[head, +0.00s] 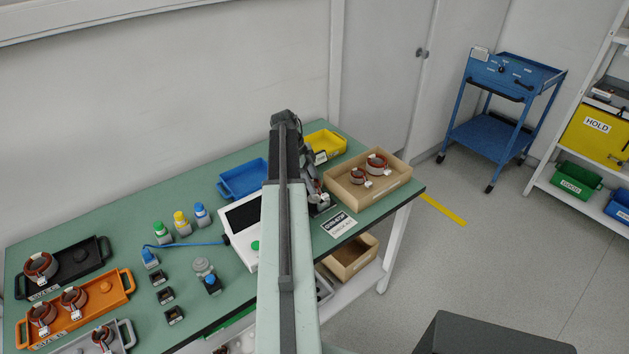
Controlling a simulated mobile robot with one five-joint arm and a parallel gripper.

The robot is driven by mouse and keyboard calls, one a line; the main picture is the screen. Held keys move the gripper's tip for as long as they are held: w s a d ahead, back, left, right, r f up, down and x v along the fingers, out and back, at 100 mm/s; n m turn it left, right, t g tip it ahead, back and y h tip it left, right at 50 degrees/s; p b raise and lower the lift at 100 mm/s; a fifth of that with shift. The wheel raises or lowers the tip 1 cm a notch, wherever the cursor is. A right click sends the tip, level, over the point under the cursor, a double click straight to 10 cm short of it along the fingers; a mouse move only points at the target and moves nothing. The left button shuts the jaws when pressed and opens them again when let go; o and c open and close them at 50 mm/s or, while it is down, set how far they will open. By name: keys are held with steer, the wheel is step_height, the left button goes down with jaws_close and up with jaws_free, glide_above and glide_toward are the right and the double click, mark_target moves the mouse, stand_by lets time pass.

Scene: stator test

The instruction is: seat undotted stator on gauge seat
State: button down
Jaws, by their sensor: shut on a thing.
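My gripper (317,200) is over the right part of the green bench, mostly hidden behind my arm. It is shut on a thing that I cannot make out. Two copper-wound stators, a smaller (357,177) and a larger (378,163), sit in the wooden tray to its right. Another stator (40,267) is in the black tray at far left. Two more, one (42,314) and another (74,298), are in the orange tray. Dots are too small to tell. A grey round fixture (203,267) stands mid-bench; I cannot tell whether it is the gauge seat.
A white device with a dark screen (243,214) stands left of my arm. A blue bin (241,181) and a yellow bin (326,143) are behind. Bottles (181,223) and small dark blocks (165,296) occupy the left middle. The wooden tray's rim (369,205) borders the bench's right end.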

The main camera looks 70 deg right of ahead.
steer(key=shift+f, duration=0.1)
stand_by(0.3)
steer(key=shift+f+b, duration=0.95)
steer(key=shift+b, duration=0.1)
steer(key=shift+f, duration=0.1)
steer(key=shift+f+b, duration=0.25)
steer(key=shift+b, duration=0.1)
steer(key=c, duration=0.7)
jaws_free()
